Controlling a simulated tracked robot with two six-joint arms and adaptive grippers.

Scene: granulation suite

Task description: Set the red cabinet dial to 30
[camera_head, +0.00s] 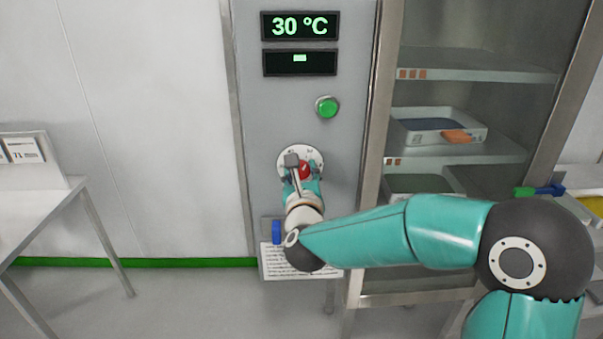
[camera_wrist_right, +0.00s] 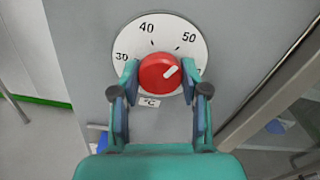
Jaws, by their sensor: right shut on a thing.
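The red dial (camera_head: 305,170) sits on a white round scale plate (camera_head: 313,155) on the grey cabinet front. The scale plate (camera_wrist_right: 165,27) shows 30, 40 and 50, with °C below. My right gripper (camera_head: 297,165) is at the dial; in its wrist view the right gripper (camera_wrist_right: 160,76) has one finger on each side of the dial, shut on it. My left gripper is not in view.
The upper display (camera_head: 300,26) reads 30 °C; the lower display (camera_head: 300,62) shows a short green bar. A green button (camera_head: 327,106) is above the dial. A glass-fronted cabinet (camera_head: 470,75) with shelves stands to the right, and a table (camera_head: 45,205) to the left.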

